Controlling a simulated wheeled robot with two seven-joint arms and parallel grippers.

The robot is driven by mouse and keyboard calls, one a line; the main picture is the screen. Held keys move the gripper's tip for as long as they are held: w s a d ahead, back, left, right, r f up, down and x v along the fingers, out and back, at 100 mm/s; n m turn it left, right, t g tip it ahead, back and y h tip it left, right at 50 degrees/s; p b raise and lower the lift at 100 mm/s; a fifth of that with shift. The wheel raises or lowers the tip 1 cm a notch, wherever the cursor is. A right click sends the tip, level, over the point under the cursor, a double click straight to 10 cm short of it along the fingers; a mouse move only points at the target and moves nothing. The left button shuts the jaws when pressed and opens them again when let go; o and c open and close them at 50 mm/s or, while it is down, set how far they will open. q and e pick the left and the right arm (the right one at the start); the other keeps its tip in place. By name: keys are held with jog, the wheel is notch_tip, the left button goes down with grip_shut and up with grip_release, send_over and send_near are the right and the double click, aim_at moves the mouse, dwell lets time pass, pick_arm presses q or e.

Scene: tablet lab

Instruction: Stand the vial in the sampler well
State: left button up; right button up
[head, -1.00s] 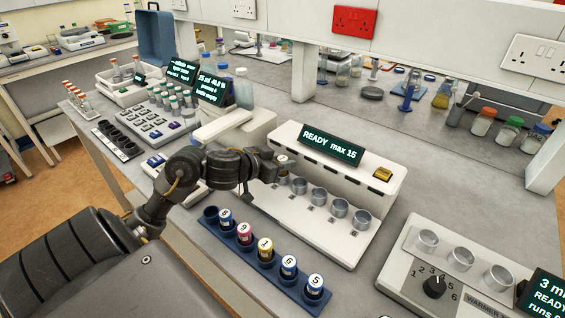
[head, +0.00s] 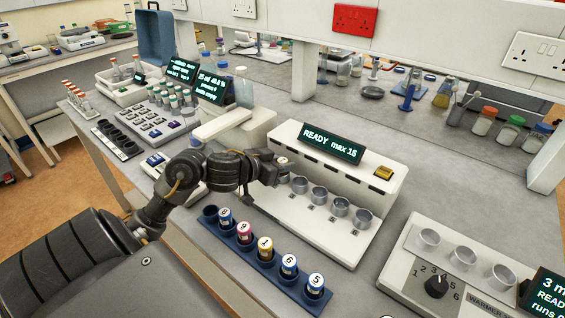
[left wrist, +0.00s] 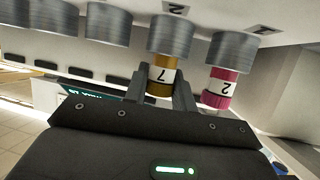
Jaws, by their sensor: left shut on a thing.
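My left gripper (head: 281,168) is shut on a gold vial labelled 7 (left wrist: 161,80). In the left wrist view the picture is upside down, and the vial meets the rim of the metal well marked 2 (left wrist: 170,36). How deep it sits in the well cannot be told. A pink vial labelled 2 (left wrist: 219,88) stands in the neighbouring well (left wrist: 227,52). In the head view the sampler (head: 330,222) is a white unit with a row of metal wells; my gripper and arm hide its left end. My right gripper is not in view.
A blue rack (head: 226,240) with several numbered vials stands in front of the sampler; its leftmost hole is empty. A warmer (head: 400,268) with metal cups and a dial is at the right. The sampler's display (head: 331,143) rises behind the wells.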

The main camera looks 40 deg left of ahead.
pick_arm(q)
jog(key=o, duration=1)
jog(key=shift+o, duration=0.2)
jog(key=r+p, duration=0.2)
jog(key=r, duration=0.2)
jog(key=shift+s+d+r+p, duration=0.25)
jog(key=shift+p, duration=0.15)
jog(key=s+d+r+p, duration=0.8)
jog(key=s+p, duration=0.2)
jog(key=p, duration=0.8)
jog(key=shift+s+r, duration=0.25)
jog(key=shift+s, duration=0.1)
jog(key=shift+d+f, duration=0.1)
